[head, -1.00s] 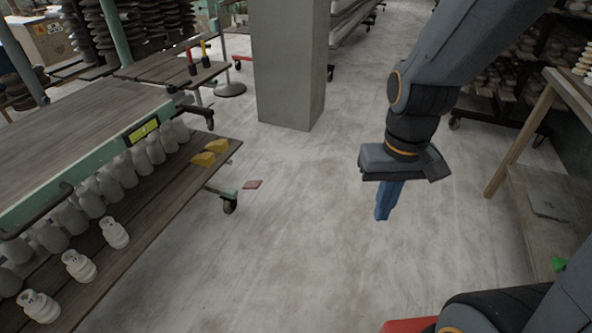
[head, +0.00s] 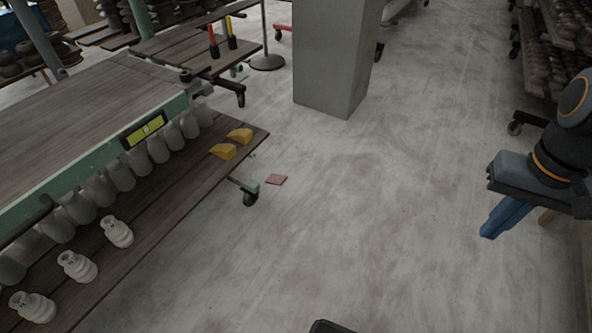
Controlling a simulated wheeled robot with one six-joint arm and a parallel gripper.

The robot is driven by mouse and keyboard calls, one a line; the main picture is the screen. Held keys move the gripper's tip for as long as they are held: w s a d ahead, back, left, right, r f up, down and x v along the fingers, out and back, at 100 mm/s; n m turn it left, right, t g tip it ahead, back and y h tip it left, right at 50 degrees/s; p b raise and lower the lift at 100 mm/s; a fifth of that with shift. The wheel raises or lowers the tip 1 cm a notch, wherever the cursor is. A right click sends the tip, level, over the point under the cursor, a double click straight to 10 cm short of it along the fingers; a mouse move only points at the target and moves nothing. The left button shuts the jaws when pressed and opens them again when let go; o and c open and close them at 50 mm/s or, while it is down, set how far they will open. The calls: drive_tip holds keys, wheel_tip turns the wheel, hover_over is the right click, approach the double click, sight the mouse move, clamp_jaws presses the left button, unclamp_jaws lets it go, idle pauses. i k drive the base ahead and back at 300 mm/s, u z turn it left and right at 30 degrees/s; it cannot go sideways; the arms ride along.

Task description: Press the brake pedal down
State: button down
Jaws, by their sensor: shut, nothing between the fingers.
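A small flat red piece (head: 276,180), perhaps the brake pedal, shows low by the near corner of the wooden cart. It is just right of a green bracket (head: 246,183) above a black caster (head: 250,198). I cannot tell whether it is joined to the cart or lies on the floor. My gripper (head: 492,232) is at the right edge of the head view, its blue fingers together and empty, pointing down and left. It is well to the right of the red piece and apart from it.
A grey pillar (head: 335,60) stands behind. Open floor (head: 370,220) lies between cart and gripper.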

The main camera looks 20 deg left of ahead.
sight(276, 179)
drive_tip(key=u, duration=0.4)
drive_tip(key=i, duration=0.8)
drive_tip(key=u, duration=0.6)
